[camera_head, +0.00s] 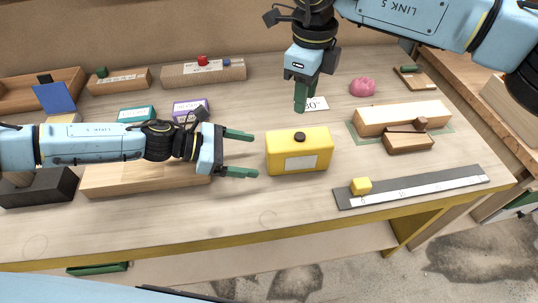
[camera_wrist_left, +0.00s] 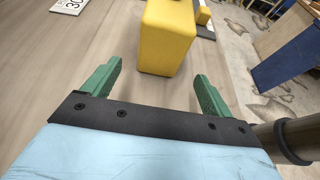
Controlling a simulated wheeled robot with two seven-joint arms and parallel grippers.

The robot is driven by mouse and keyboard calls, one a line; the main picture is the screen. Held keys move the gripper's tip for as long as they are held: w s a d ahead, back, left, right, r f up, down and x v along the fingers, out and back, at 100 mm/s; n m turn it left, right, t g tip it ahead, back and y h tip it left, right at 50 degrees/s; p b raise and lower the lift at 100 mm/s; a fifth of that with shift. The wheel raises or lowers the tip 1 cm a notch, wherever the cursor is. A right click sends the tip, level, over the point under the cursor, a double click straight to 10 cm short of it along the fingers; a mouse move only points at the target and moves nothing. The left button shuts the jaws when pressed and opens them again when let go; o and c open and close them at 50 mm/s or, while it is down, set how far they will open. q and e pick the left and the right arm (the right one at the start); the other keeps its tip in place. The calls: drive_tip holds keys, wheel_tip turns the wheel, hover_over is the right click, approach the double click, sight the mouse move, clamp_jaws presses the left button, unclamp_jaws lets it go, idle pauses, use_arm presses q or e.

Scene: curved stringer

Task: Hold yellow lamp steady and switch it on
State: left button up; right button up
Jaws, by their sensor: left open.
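The yellow lamp (camera_head: 283,164) is a box-shaped block with a pale label on its front and a dark round knob (camera_head: 300,137) on top. It stands upright near the middle of the bench. My left gripper (camera_head: 250,154) is open, just left of the lamp, its two green fingers pointing at its left side without touching. In the left wrist view the lamp (camera_wrist_left: 167,40) lies ahead, between and beyond the open fingers (camera_wrist_left: 157,83). My right gripper (camera_head: 301,97) hangs above the bench behind the lamp, fingers pointing down; whether they are apart is unclear.
A ruler strip (camera_head: 412,188) with a small yellow cube (camera_head: 361,186) lies at right front. Wooden blocks (camera_head: 403,118) sit at right, a pink lump (camera_head: 362,87) behind. A white card (camera_head: 315,103) lies near my right gripper. A long wooden block (camera_head: 110,183) lies under my left arm.

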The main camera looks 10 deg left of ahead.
sight(274, 158)
use_arm(q)
drive_tip(key=x, duration=0.7)
drive_tip(key=shift+w+d, duration=0.1)
drive_tip(key=shift+d, duration=0.15)
drive_tip(key=c, duration=1.4)
drive_tip(key=shift+c, duration=0.4)
use_arm(e)
clamp_jaws()
